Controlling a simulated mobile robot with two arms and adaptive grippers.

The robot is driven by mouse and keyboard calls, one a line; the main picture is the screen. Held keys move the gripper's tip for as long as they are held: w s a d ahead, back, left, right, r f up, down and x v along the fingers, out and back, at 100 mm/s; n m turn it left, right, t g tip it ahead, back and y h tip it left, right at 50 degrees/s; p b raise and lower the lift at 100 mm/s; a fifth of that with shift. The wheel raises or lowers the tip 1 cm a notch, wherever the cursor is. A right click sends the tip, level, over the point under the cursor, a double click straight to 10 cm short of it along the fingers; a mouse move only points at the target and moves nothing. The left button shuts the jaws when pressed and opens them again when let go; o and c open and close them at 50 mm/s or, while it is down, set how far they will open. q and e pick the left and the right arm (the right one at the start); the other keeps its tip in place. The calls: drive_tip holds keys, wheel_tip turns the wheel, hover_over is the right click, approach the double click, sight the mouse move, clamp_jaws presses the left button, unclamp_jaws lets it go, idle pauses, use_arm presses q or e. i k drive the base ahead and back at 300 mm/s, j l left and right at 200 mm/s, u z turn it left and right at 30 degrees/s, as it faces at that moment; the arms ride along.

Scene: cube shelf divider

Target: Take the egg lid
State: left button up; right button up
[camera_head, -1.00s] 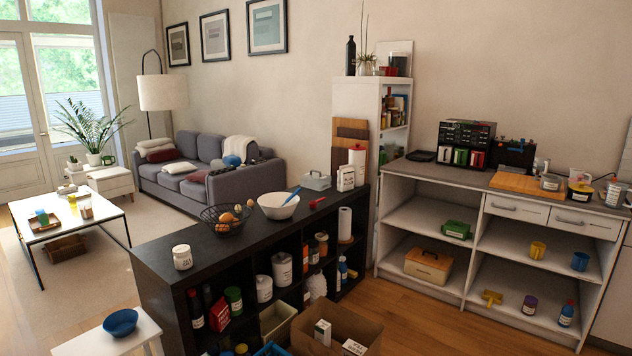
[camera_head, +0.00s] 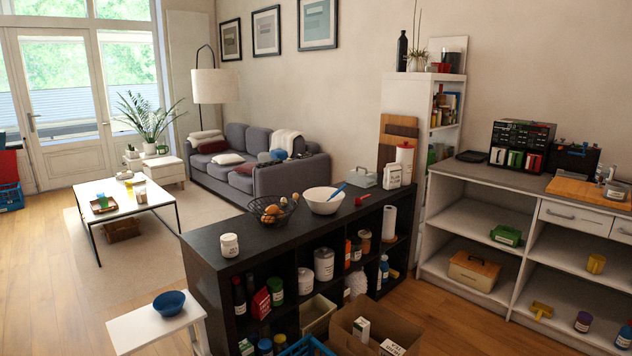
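I cannot tell for sure which thing is the egg lid. A pale grey box-like piece with a handle on top (camera_head: 362,178) sits at the far end of the black shelf divider (camera_head: 215,262). A dark wire basket (camera_head: 273,213) on the divider holds round orange and brown things, too small to name surely. A white bowl (camera_head: 322,203) with a blue utensil stands beside the basket. A white labelled jar (camera_head: 229,245) stands at the near left of the top. Neither of my grippers shows in this view.
A white stool (camera_head: 140,331) with a blue bowl (camera_head: 169,302) stands left of the divider. An open cardboard box (camera_head: 344,328) is on the floor in front of it. A white shelf unit (camera_head: 465,190) stands at the right. Open floor (camera_head: 60,300) lies at the left.

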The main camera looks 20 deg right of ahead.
sight(363, 176)
drive_tip(key=i+j+u, duration=0.9)
drive_tip(key=i+u, duration=0.6)
drive_tip(key=i+z, duration=0.15)
drive_tip(key=i, duration=0.35)
drive_tip(key=i+j+z, duration=0.15)
drive_tip(key=i, duration=0.4)
drive_tip(key=i+j+z, duration=0.15)
drive_tip(key=i, duration=0.35)
drive_tip(key=i+l+z, duration=0.1)
drive_tip(key=i+z, duration=0.15)
drive_tip(key=i, duration=0.45)
drive_tip(key=i+z, duration=0.3)
drive_tip(key=i, duration=0.4)
drive_tip(key=i+j+z, duration=0.25)
drive_tip(key=i, duration=0.45)
drive_tip(key=i+l+z, duration=0.2)
drive_tip(key=i+z, duration=0.25)
drive_tip(key=i+l+z, duration=0.1)
drive_tip(key=i+z, duration=0.15)
drive_tip(key=z, duration=0.15)
drive_tip(key=i+z, duration=0.45)
drive_tip(key=i+j+z, duration=0.2)
drive_tip(key=z, duration=0.25)
drive_tip(key=i+l+z, duration=0.1)
drive_tip(key=i+z, duration=0.25)
drive_tip(key=i, duration=0.7)
drive_tip(key=i+j+z, duration=0.2)
drive_tip(key=i+z, duration=0.15)
drive_tip(key=i, duration=0.7)
